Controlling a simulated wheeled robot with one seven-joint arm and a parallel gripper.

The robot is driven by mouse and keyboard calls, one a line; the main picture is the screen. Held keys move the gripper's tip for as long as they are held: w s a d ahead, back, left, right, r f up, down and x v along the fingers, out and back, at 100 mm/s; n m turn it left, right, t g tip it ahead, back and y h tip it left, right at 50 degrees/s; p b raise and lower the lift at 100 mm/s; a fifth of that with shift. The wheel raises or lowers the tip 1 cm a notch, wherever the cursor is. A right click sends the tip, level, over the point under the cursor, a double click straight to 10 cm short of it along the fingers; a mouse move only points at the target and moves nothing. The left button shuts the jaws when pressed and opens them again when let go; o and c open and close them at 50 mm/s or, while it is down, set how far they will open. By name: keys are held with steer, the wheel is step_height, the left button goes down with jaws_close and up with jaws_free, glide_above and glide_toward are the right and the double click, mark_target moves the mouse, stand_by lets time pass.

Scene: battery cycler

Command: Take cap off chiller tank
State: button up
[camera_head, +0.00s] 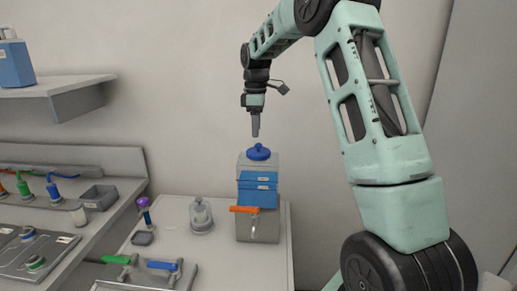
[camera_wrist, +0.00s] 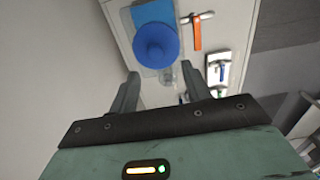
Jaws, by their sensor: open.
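The chiller tank (camera_head: 258,224) stands on the light bench, with a grey lower body, a blue panel and a clear upper part. Its round blue cap (camera_head: 258,152) with a knob sits on top. The cap also shows in the wrist view (camera_wrist: 156,43), ahead of the fingers. My gripper (camera_head: 255,130) points down just above the cap, apart from it. In the wrist view my gripper (camera_wrist: 160,80) has its two fingers spread with nothing between them.
An orange lever (camera_head: 244,209) is on the tank's front. A clear domed vessel (camera_head: 201,216) and a purple-topped item (camera_head: 144,208) stand to the left. A shelf (camera_head: 50,86) with a blue bottle (camera_head: 14,62) is at upper left. Space right of the tank is clear.

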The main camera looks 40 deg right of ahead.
mark_target(259, 144)
steer(key=shift+s+d+f+p, duration=0.1)
steer(key=shift+d+f+p, duration=0.15)
steer(key=shift+f+p, duration=0.75)
steer(key=shift+d+f+p, duration=0.2)
steer(key=shift+f, duration=1.5)
jaws_close()
